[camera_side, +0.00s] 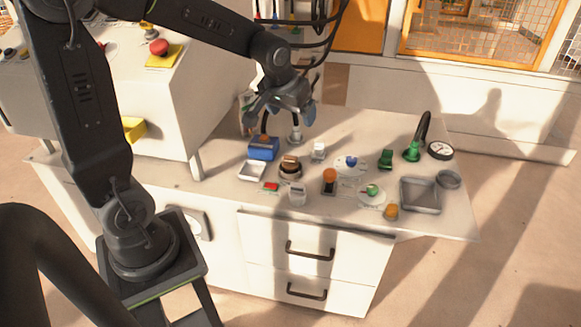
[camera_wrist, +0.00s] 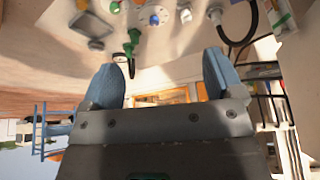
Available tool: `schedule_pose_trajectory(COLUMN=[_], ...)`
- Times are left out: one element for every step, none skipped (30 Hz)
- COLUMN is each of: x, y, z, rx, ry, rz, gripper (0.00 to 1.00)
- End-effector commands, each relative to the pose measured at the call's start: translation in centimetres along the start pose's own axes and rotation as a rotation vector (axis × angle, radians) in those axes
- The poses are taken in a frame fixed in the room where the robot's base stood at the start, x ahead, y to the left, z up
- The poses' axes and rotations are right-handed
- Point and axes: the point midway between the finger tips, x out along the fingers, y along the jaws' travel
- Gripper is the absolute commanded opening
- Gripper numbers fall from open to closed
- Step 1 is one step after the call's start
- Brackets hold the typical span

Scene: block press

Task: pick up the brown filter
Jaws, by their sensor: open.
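A small brown piece (camera_side: 290,161), which looks like the brown filter, sits on a dark round holder (camera_side: 291,174) near the middle of the bench in the side view. I cannot make it out in the wrist view. My gripper (camera_side: 281,114) is above the back of the bench, higher and farther back than the brown piece and apart from it. In the wrist view my gripper (camera_wrist: 162,80) shows two blue fingers wide apart with nothing between them.
A blue box (camera_side: 263,149) and a white tray (camera_side: 252,171) stand left of the holder. A white block (camera_side: 318,151), an orange-topped piece (camera_side: 329,177) and round plates stand right of it. A grey tray (camera_side: 420,208) and green lamp (camera_side: 412,153) are farther right.

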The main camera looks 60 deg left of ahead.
Motion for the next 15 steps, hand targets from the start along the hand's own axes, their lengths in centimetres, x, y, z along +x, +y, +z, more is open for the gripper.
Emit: schedule_pose_trajectory(x=[2.5,3.9,5.7,7.1,8.5,10.4,11.7,13.1,14.7,15.8,16.9,18.1,18.8,19.5,20.2], y=[-1.0,-1.5,-2.3,-2.9,-3.6,-4.4,-5.1,-5.7,-6.5,-7.0,-7.6,-8.2,-8.6,-8.9,-9.2], z=[-1.1,-1.8,-2.6,-3.0,-3.5,-4.0,-4.2,-4.4,-4.6,-4.7,-4.8,-4.7,-4.8,-4.7,-4.7], rx=[-0.038,-0.060,-0.090,-0.111,-0.132,-0.160,-0.180,-0.197,-0.223,-0.237,-0.252,-0.267,-0.279,-0.289,-0.298], ry=[-0.016,-0.019,-0.022,-0.027,-0.029,-0.033,-0.035,-0.038,-0.041,-0.043,-0.044,-0.047,-0.047,-0.048,-0.049], rz=[-0.021,-0.031,-0.043,-0.053,-0.062,-0.072,-0.080,-0.087,-0.094,-0.100,-0.104,-0.109,-0.112,-0.115,-0.117], gripper=[0.86,0.86,0.86,0.86,0.86,0.86,0.86,0.86,0.86,0.86,0.86,0.86,0.86,0.86,0.86])
